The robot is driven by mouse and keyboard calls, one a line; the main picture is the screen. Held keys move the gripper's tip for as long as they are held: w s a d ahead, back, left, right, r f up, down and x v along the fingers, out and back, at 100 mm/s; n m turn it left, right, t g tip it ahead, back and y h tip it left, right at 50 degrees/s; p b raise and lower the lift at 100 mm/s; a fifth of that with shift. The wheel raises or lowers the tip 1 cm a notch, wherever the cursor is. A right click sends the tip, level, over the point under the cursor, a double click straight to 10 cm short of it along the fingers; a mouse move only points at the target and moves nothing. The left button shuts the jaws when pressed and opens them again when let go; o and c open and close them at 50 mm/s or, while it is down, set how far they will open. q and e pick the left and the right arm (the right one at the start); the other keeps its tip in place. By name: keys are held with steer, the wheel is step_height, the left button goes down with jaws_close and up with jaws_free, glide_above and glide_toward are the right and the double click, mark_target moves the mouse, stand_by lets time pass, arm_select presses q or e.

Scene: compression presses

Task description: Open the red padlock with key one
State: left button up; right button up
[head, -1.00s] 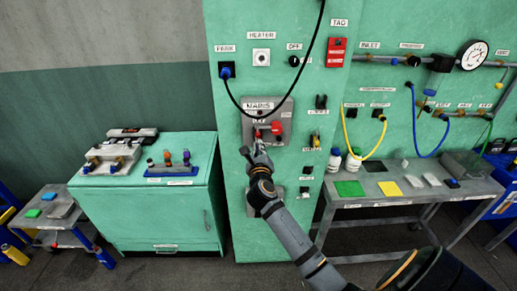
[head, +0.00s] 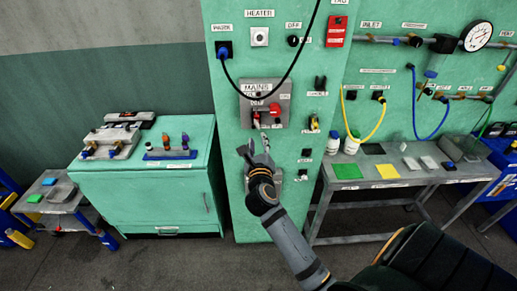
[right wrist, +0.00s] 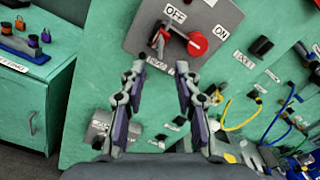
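My right gripper (head: 256,150) is open in front of the green panel, below the grey mains switch plate (head: 249,92). In the right wrist view its fingers (right wrist: 157,76) stand apart with nothing held between them. The plate (right wrist: 228,18) carries a red round knob (right wrist: 197,43) and a grey and black lever part with a small red piece (right wrist: 155,38) beside it. I cannot tell whether that piece is the red padlock. Several small padlocks, one reddish (right wrist: 20,23), stand on the blue holder (head: 170,154) on the green cabinet. I cannot make out key one. My left gripper is not in view.
The green cabinet (head: 150,195) is at left. A grey bench (head: 410,179) with bottles and coloured pads stands at right. Yellow (head: 381,122) and blue hoses hang above it.

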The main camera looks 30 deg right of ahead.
steer(key=v, duration=0.4)
steer(key=shift+s, duration=0.1)
stand_by(0.5)
